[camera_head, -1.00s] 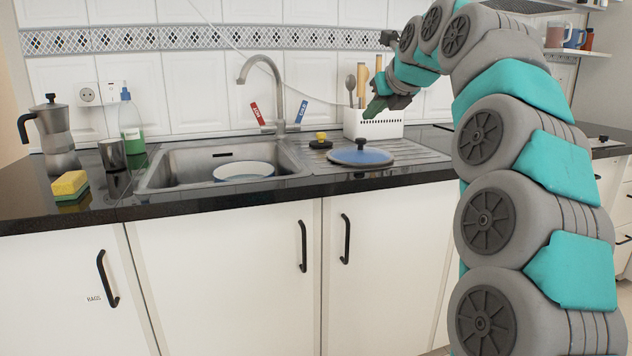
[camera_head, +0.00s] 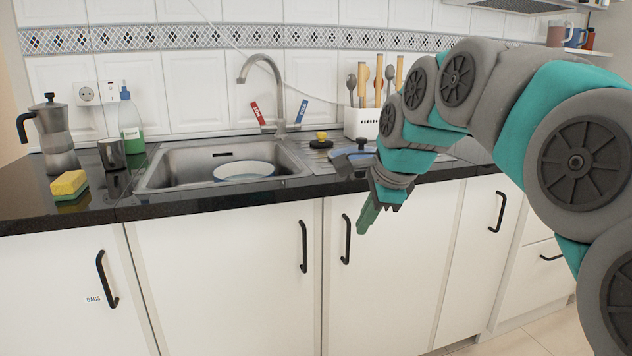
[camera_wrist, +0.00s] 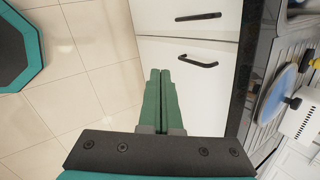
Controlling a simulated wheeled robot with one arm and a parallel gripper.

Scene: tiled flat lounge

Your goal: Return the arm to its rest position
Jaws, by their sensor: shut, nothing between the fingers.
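My arm (camera_head: 500,110) curves in from the right side of the head view, with its end bent downward. My gripper (camera_head: 367,216) points down in front of the white cabinet doors, just below the counter's front edge. Its green fingers are shut with nothing between them. In the wrist view the gripper (camera_wrist: 159,72) shows its two fingers side by side, in front of a white cabinet front and the tiled floor.
The dark counter (camera_head: 230,204) holds a sink (camera_head: 165,178), a moka pot (camera_head: 54,135), a sponge (camera_head: 69,184) and a utensil holder (camera_head: 360,123). A blue lid (camera_wrist: 275,95) lies on the drainer. Black handles (camera_head: 346,240) stick out from the doors. Floor tiles (camera_wrist: 55,100) are clear.

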